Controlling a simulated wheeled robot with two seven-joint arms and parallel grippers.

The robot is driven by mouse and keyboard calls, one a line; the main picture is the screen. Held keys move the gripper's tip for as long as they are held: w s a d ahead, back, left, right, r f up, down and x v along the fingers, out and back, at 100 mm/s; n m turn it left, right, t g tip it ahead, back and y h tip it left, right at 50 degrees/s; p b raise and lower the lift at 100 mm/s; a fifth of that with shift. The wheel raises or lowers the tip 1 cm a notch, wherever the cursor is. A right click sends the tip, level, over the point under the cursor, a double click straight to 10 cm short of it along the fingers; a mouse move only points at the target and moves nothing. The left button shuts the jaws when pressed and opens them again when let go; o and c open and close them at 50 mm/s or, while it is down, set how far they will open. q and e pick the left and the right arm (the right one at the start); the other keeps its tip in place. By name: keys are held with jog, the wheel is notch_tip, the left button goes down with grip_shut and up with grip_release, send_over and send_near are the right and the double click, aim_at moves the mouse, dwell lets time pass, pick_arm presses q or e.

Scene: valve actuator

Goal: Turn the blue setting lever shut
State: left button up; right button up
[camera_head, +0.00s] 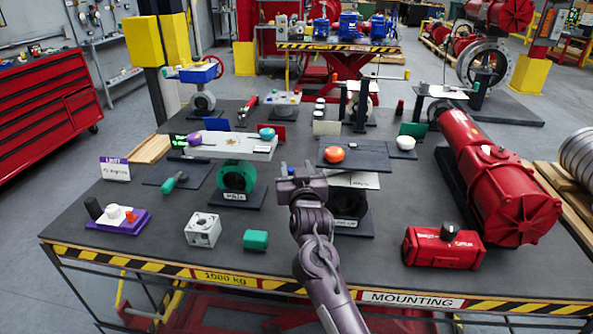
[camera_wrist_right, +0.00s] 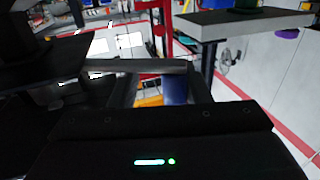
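I cannot single out the blue setting lever with certainty. A blue piece (camera_head: 215,124) stands behind the white plate of the green-ringed valve (camera_head: 237,177). A blue block also shows beyond my fingers in the right wrist view (camera_wrist_right: 173,88); I cannot tell whether it is part of a lever. My right gripper (camera_head: 297,168) is in front of the dark valve (camera_head: 350,205), left of its dark top plate (camera_head: 370,155). Its two tips look apart, with nothing visible between them. The gripper and arm hide part of this valve. My left gripper is not in view.
A red cylinder (camera_head: 490,185) and a red box (camera_head: 444,247) fill the table's right side. A white cube (camera_head: 203,229), a green block (camera_head: 256,240) and a purple-based unit (camera_head: 118,217) stand near the front left. Bare dark tabletop lies between them.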

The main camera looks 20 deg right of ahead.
jog(key=s+a+p, duration=0.2)
jog(key=s+p, duration=0.2)
jog(key=s, duration=0.4)
jog(key=shift+s, duration=0.4)
dwell(0.5)
